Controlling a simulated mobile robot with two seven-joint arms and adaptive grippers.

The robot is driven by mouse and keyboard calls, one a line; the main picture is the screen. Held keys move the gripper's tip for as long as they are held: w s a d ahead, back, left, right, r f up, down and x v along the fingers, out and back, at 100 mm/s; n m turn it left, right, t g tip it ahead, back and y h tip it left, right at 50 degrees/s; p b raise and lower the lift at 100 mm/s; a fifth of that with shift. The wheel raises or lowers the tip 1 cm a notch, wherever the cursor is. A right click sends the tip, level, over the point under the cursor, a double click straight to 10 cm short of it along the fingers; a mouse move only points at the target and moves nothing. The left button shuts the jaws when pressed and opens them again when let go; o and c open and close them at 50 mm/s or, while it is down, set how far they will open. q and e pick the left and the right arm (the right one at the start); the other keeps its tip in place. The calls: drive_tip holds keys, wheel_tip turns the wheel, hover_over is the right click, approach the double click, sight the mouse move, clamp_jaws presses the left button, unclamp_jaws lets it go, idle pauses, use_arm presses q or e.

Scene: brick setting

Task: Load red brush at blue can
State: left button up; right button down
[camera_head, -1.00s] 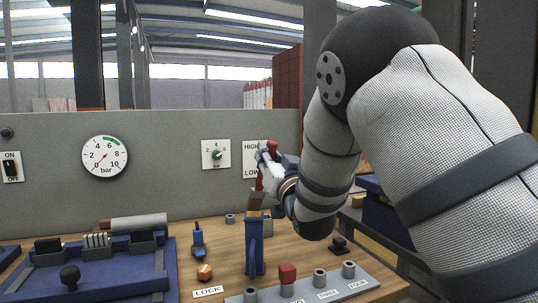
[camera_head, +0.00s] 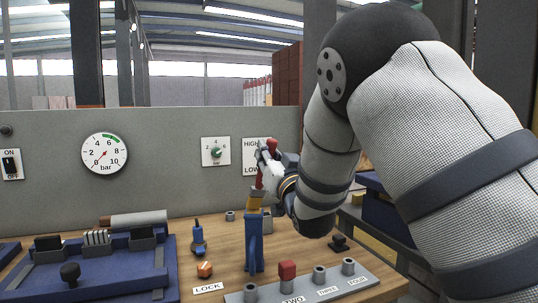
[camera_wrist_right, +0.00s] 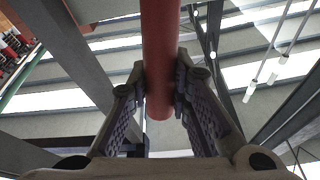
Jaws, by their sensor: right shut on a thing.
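My right gripper (camera_head: 264,158) is in the middle of the head view, before the grey panel, and is shut on a red brush. The red brush (camera_head: 259,179) shows as short red pieces above and below the fingers. In the right wrist view its round red handle (camera_wrist_right: 160,55) stands between both fingers (camera_wrist_right: 160,85). Just below it in the head view is a tan piece (camera_head: 254,200) atop a blue upright piece (camera_head: 254,245); I cannot tell whether these belong to the brush. I cannot clearly pick out the blue can. My left gripper is not in view.
A grey strip with several sockets (camera_head: 320,283) and a red block (camera_head: 287,270) is in front. A small blue item (camera_head: 198,238) and an orange knob (camera_head: 205,269) stand left. A blue fixture (camera_head: 95,270) fills the left front. The panel carries a gauge (camera_head: 105,153).

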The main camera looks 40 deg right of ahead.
drive_tip(key=shift+r, duration=3.4)
